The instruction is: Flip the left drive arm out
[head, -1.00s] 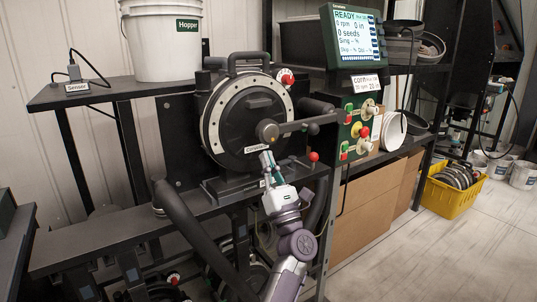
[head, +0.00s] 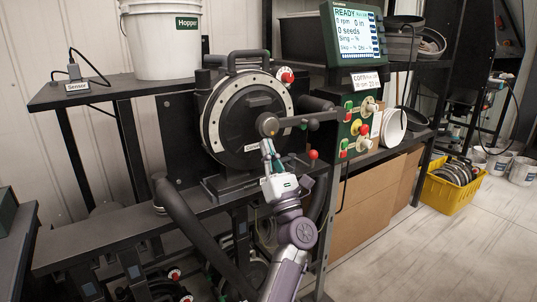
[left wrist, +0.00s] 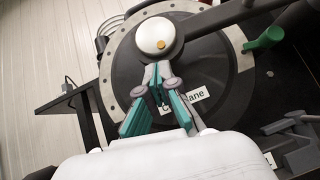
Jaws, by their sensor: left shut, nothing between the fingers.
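The seed meter is a round black housing with a light dotted ring (head: 214,134) and a handle on top. A round hub knob (head: 267,125) sits at its front, and a dark arm (head: 305,120) runs right from it. The hub's pale cap (left wrist: 157,37) and the dark arm (left wrist: 215,18) also show in the left wrist view. My left gripper (head: 266,143) is shut and empty, its fingertips just below the hub; I cannot tell whether they touch it. A thick black bar (head: 190,225) slants across the lower left. I cannot tell which part is the left drive arm.
A display (head: 355,38) and a button panel (head: 360,128) stand right of the meter. A red-knobbed lever (head: 313,155) is close right of my gripper. A white hopper bucket (head: 160,45) stands on the left shelf.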

